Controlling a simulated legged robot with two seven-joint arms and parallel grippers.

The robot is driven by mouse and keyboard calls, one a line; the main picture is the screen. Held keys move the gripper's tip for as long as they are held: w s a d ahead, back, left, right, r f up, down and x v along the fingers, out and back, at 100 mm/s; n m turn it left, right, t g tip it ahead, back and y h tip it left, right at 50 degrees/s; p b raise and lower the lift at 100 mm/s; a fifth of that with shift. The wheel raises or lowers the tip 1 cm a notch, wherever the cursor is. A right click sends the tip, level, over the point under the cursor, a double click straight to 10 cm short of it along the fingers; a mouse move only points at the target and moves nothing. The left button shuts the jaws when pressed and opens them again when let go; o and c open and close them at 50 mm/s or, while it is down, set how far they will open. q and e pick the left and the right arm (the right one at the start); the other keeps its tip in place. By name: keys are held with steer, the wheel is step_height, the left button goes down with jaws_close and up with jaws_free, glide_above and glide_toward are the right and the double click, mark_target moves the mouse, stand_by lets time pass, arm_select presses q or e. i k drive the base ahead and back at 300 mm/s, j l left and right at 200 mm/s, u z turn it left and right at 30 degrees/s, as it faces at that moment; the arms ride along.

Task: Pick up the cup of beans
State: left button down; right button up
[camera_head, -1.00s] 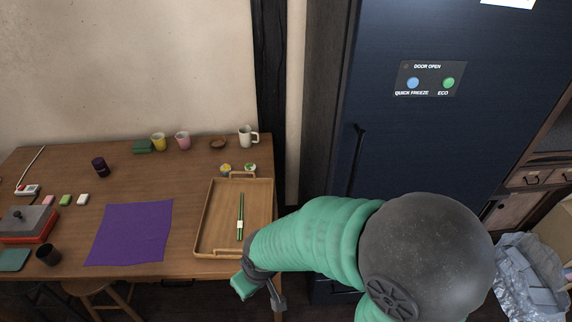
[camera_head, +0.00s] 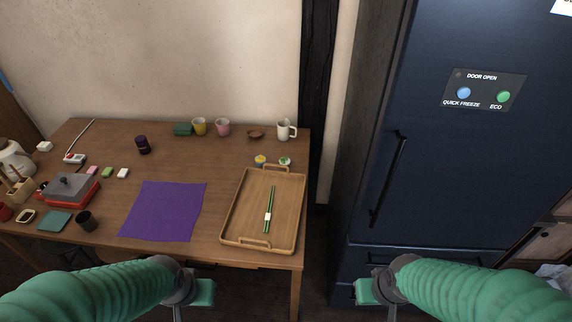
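Several cups stand on the wooden table (camera_head: 110,250); I cannot tell which holds beans. A yellow cup (camera_head: 199,127) and a pink cup (camera_head: 222,127) stand at the back edge, with a white mug (camera_head: 286,130) to their right. A dark cup (camera_head: 86,221) stands near the front left edge. A dark purple container (camera_head: 143,145) stands at mid-left. My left gripper (camera_head: 192,296) is below the table's front edge, apart from the cups. My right gripper (camera_head: 376,293) is right of the table, before the fridge. Neither visibly holds anything; their finger gaps are unclear.
A wooden tray (camera_head: 232,213) with green chopsticks (camera_head: 269,208) lies at the table's right. A purple cloth (camera_head: 163,211) lies in the middle. A red-based grill (camera_head: 70,190) stands at left. A dark blue fridge (camera_head: 440,170) stands right of the table.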

mark_target(284, 160)
steer(key=i+l+u, duration=0.15)
steer(key=u, duration=0.2)
steer(key=i+l+u, duration=0.55)
steer(key=u, duration=0.15)
